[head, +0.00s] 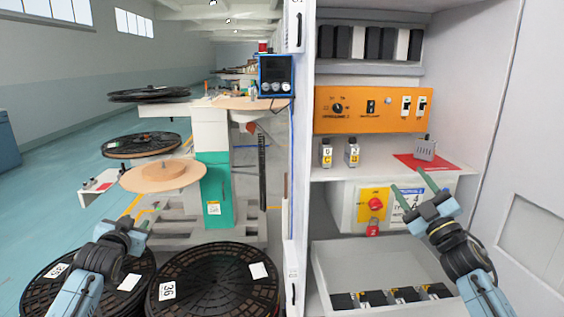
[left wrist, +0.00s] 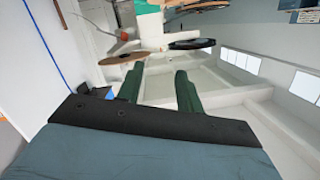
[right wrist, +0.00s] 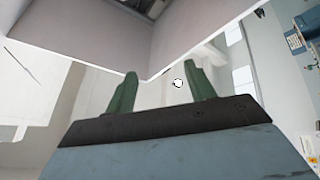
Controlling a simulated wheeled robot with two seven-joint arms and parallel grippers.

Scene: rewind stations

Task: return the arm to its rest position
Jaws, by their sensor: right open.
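My right gripper (head: 413,190) is raised in front of the open cabinet at the right of the head view, near the shelf's front. Its green fingers are spread with nothing between them, as the right wrist view (right wrist: 160,88) also shows. My left gripper (head: 140,240) is low at the left, above the black reels. Its green fingers are apart and empty in the left wrist view (left wrist: 160,88). Neither gripper visibly holds anything.
The cabinet has an orange switch panel (head: 365,109), a red mat (head: 410,162) with a grey block (head: 425,150), and a red rotary switch (head: 376,204). Black reels (head: 215,285) lie below left. A rewind station (head: 212,150) stands behind. Open floor lies far left.

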